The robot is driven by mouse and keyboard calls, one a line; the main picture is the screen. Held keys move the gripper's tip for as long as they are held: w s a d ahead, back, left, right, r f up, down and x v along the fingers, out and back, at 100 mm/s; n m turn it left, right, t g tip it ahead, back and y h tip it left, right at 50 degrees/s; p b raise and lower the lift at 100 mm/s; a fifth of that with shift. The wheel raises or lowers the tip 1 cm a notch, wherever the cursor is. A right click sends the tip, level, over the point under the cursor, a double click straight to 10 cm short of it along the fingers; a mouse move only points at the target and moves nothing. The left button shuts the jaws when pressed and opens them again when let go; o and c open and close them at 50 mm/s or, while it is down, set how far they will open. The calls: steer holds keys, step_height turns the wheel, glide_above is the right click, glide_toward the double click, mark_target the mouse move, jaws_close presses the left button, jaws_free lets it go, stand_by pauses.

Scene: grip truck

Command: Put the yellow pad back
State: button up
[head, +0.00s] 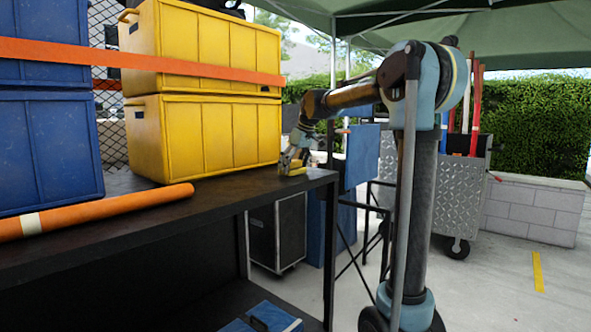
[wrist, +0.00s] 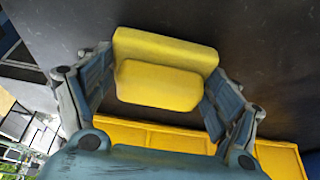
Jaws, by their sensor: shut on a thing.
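The yellow pad (wrist: 165,52) is a stepped yellow block between the two fingers of my gripper (wrist: 157,82) in the wrist view. My gripper is shut on it. In the head view my gripper (head: 291,161) reaches down to the right end of the dark shelf top (head: 245,191), just right of the lower yellow crate. The small yellow pad (head: 292,171) shows at its tips, at about the level of the shelf top. I cannot tell whether the pad touches the shelf.
Two stacked yellow crates (head: 205,140) stand on the shelf, with blue crates (head: 45,145) to their left. An orange strap (head: 150,62) crosses the upper crates. An orange roll (head: 100,211) lies along the front. A metal cart (head: 457,190) stands behind on the right.

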steer(key=shift+f, duration=0.2)
steer(key=o, duration=1)
steer(key=shift+o, duration=0.2)
steer(key=shift+r, duration=0.1)
steer(key=v, duration=1.2)
steer(key=s+d+f+m+h, duration=0.1)
steer(key=s+d+f+m, duration=0.2)
steer(key=s+d+f, duration=0.4)
steer(key=s+d+f+m+h, duration=0.1)
steer(key=s+d+f+m, duration=0.2)
steer(key=s+f, duration=1.5)
steer(key=s+d+f+m+h, duration=0.1)
steer(key=s+d+f+m, duration=0.3)
steer(key=s+d+f, duration=0.7)
step_height(320, 180, down, 5)
steer(key=shift+s+r+g+h, duration=0.2)
steer(key=shift+s+g+h, duration=0.1)
steer(key=shift+s, duration=0.65)
